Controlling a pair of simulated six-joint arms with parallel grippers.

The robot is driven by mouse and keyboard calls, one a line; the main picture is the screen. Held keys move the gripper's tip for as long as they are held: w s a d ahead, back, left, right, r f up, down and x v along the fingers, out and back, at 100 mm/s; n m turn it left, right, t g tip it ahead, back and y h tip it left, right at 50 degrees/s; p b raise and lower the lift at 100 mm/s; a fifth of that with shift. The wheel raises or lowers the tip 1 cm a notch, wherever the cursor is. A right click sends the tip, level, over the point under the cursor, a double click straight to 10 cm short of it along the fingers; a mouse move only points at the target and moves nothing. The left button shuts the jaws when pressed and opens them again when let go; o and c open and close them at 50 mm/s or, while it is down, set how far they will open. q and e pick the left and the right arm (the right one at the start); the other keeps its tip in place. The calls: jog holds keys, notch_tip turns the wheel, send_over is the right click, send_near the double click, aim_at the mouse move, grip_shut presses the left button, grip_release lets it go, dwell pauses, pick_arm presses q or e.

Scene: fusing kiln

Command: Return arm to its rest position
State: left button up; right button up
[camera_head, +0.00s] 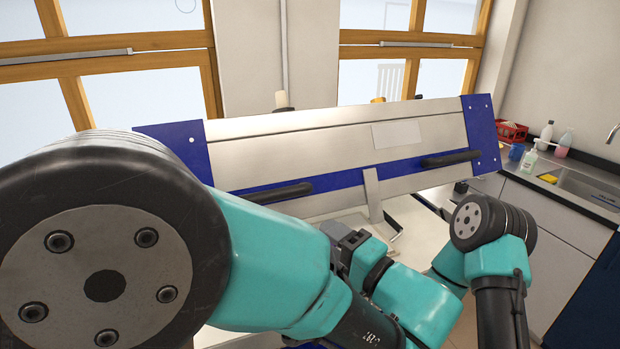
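My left arm fills the lower left of the head view, from a large black-and-grey joint through a teal link to the bottom centre. A dark grey wrist end, seemingly my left gripper (350,241), shows in front of the kiln; its fingers cannot be made out. My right arm stands folded at the lower right, with its black link running down out of the picture. Its gripper is not visible. The fusing kiln's raised lid (350,150), grey with blue ends, has two black handles on its front.
Behind the kiln are wood-framed windows (185,63). At the right, a counter holds a sink (590,185), a red crate (511,132), several bottles and a yellow sponge (547,178). My arms hide much of the area below the lid.

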pick_arm(q)
jog(key=w+a+f+g+h, duration=0.15)
jog(key=a+f+g, duration=0.5)
jog(key=f, duration=0.65)
jog(key=w+a+f+g+h, duration=0.15)
jog(key=a+f+g, duration=0.35)
jog(key=a+f, duration=0.5)
jog(key=s+a+f+n+h, duration=0.3)
jog(key=a+f+h, duration=0.1)
jog(key=f, duration=0.5)
jog(key=s+a+f+n+g+h, duration=0.1)
jog(key=s+a+f+n+h, duration=0.2)
jog(key=f, duration=0.6)
jog(key=s+a+f+n+g+h, duration=0.1)
jog(key=s+a+f+n+h, duration=0.3)
jog(key=f, duration=0.6)
jog(key=shift+a+n+h, duration=0.7)
jog(key=shift+a+h, duration=0.05)
jog(key=shift+h, duration=0.35)
